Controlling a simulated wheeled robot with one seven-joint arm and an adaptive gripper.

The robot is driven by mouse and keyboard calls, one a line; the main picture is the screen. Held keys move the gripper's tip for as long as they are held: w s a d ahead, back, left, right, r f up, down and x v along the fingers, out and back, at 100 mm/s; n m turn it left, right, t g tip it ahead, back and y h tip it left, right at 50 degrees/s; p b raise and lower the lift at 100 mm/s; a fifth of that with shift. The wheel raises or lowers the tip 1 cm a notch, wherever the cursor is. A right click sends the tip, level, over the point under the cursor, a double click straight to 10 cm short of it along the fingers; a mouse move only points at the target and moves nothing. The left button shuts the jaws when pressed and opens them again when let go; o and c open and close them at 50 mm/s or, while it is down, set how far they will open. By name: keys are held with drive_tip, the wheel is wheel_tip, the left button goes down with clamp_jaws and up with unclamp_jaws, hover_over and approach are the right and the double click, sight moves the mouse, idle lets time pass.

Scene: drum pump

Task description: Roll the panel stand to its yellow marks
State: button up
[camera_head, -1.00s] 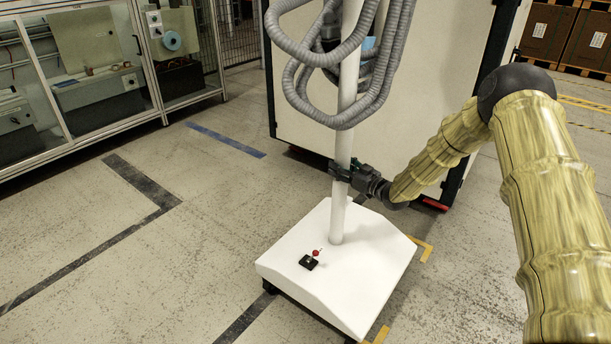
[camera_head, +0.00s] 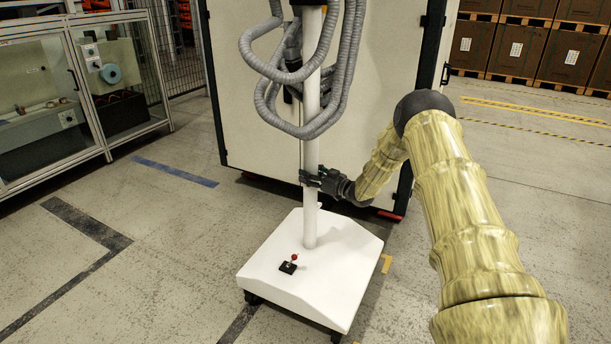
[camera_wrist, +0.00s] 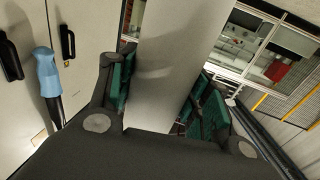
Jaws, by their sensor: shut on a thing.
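The panel stand is a white wheeled base (camera_head: 300,280) with a white upright pole (camera_head: 310,150) and grey coiled hoses around its upper part. My gripper (camera_head: 312,178) is shut on the pole, a little above the base. In the wrist view the pole (camera_wrist: 170,70) lies between my gripper's green-padded fingers (camera_wrist: 160,90). A yellow floor mark (camera_head: 386,263) shows just right of the base. Any other yellow marks by the stand are hidden or out of view.
A tall white cabinet (camera_head: 260,110) with black edges stands close behind the stand. Glass-fronted machines (camera_head: 110,75) line the left. Brown crates on pallets (camera_head: 515,50) stand at the back right. Floor is open at the left and far right. A blue-handled thing (camera_wrist: 47,75) shows in the wrist view.

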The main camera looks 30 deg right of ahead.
drive_tip(key=shift+f, duration=0.1)
drive_tip(key=o, duration=1.5)
drive_tip(key=shift+c, duration=0.2)
drive_tip(key=v, duration=1.2)
